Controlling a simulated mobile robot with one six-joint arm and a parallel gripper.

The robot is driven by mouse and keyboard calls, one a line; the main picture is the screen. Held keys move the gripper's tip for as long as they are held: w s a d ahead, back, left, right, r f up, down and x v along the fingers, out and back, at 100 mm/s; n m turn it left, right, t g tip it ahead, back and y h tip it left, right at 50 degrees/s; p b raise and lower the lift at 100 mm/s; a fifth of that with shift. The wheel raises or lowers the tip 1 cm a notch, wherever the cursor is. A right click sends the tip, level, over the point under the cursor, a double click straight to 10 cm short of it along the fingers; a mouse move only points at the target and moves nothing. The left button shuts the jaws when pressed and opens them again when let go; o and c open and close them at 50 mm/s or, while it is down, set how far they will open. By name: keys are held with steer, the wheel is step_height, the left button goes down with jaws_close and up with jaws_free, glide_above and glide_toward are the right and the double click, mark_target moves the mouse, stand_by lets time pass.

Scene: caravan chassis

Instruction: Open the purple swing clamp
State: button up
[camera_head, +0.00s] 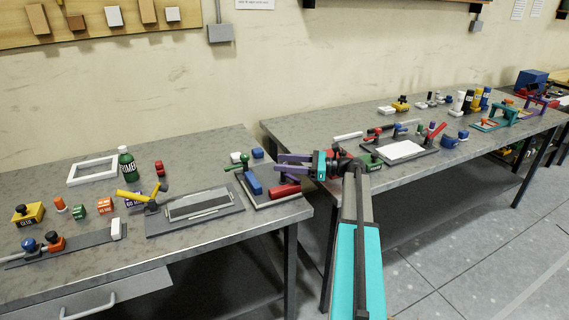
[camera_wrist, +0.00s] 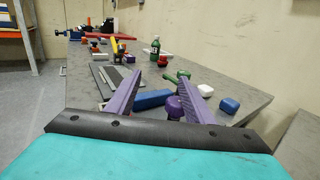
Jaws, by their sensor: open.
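My gripper (camera_head: 277,164) is open, its two purple fingers pointing left over the right end of the left table in the head view. In the wrist view, the fingers (camera_wrist: 173,70) reach ahead, apart. A rounded purple part (camera_wrist: 173,107), probably of the purple swing clamp, shows low between them, close to the right finger. I cannot tell whether they touch. The blue bar (camera_wrist: 151,99) lies beside it and also shows on the dark board in the head view (camera_head: 253,183). The clamp's purple part is not clearly seen in the head view, where my gripper may cover it.
A yellow-handled clamp (camera_head: 137,197) and a green bottle (camera_head: 126,164) stand further left. A gap separates this table from the right table (camera_head: 300,122).

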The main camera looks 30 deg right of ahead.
steer(key=s+a+r+b, duration=0.1)
steer(key=s+a, duration=0.4)
steer(key=s, duration=0.6)
steer(key=shift+s+a+b, duration=0.2)
steer(key=shift+s+b, duration=0.05)
steer(key=shift+b, duration=0.3)
